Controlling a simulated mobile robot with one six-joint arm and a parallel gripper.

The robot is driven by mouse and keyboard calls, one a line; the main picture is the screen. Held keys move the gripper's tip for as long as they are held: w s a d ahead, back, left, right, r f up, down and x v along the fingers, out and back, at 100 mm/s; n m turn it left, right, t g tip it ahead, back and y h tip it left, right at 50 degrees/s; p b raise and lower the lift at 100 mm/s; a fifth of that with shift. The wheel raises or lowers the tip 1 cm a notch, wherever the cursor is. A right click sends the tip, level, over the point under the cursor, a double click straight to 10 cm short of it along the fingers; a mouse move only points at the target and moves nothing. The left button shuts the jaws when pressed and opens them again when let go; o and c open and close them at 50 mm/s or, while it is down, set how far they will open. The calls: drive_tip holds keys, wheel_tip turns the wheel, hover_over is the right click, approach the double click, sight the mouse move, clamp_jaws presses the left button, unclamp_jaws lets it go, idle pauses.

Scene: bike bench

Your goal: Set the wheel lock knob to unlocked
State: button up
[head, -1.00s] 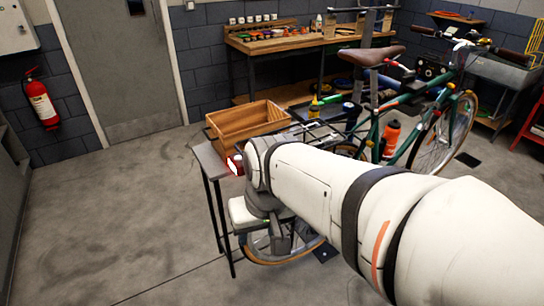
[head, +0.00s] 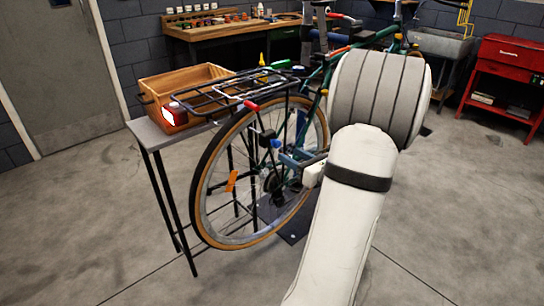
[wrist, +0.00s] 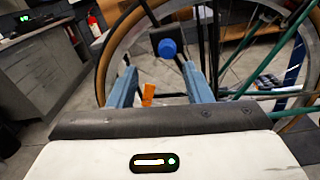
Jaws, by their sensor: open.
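The wheel lock knob (wrist: 167,47) is a round blue cap on a black body, straight ahead of my gripper in the wrist view. In the head view the blue knob (head: 276,143) sits beside the bicycle's rear wheel (head: 203,177), below the rack. My gripper (wrist: 160,70) has its two blue-grey fingers apart, with nothing between them that I can see held. The knob appears just beyond the fingertips, roughly centred between them. In the head view my gripper (head: 296,159) is just right of and below the knob. I cannot read the knob's setting.
The black rear rack (head: 235,88) overhangs the wheel. A wooden crate (head: 150,86) stands on a narrow side table (head: 143,131) at the left. A red tool cabinet (head: 507,82) is at the right. An orange reflector (head: 231,180) is on the spokes. The front floor is clear.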

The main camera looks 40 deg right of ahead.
sight(279, 146)
drive_tip(key=w, duration=0.7)
drive_tip(key=shift+w+d+f+b, duration=0.1)
drive_tip(key=shift+w+b, duration=0.15)
drive_tip(key=shift+b, duration=0.05)
clamp_jaws()
idle(0.4)
